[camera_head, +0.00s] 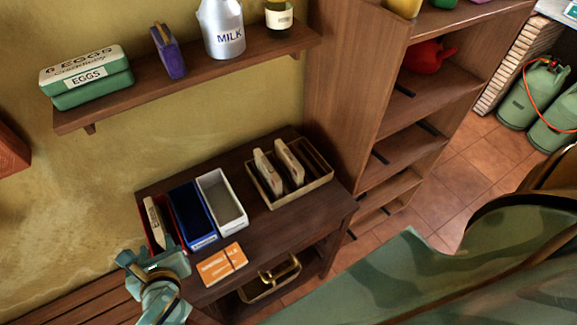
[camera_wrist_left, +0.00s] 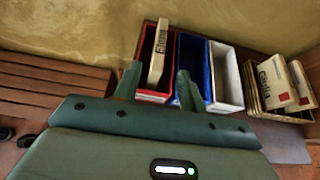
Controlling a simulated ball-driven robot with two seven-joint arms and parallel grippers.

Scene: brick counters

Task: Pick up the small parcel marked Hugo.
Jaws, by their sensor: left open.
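Small cream parcels stand in two places, and I cannot read a name on any of them with certainty. One parcel (camera_head: 153,222) stands slightly tilted in a red bin; it also shows in the left wrist view (camera_wrist_left: 159,52), with blurred lettering. Two more parcels (camera_head: 265,170) (camera_head: 289,161) stand in a wicker tray on the right; they also show in the left wrist view (camera_wrist_left: 271,82) (camera_wrist_left: 301,85). My left gripper (camera_head: 156,254) is open and empty in front of the red bin, its fingers pointing towards the parcel there. My right gripper is out of view.
The red bin (camera_wrist_left: 146,44), a blue bin (camera_head: 194,217) and a white bin (camera_head: 222,201) stand side by side on a dark table, left of the wicker tray (camera_head: 319,182). An orange card (camera_head: 222,264) lies in front. A wall shelf (camera_head: 196,76) hangs above; a tall bookcase (camera_head: 345,90) stands right.

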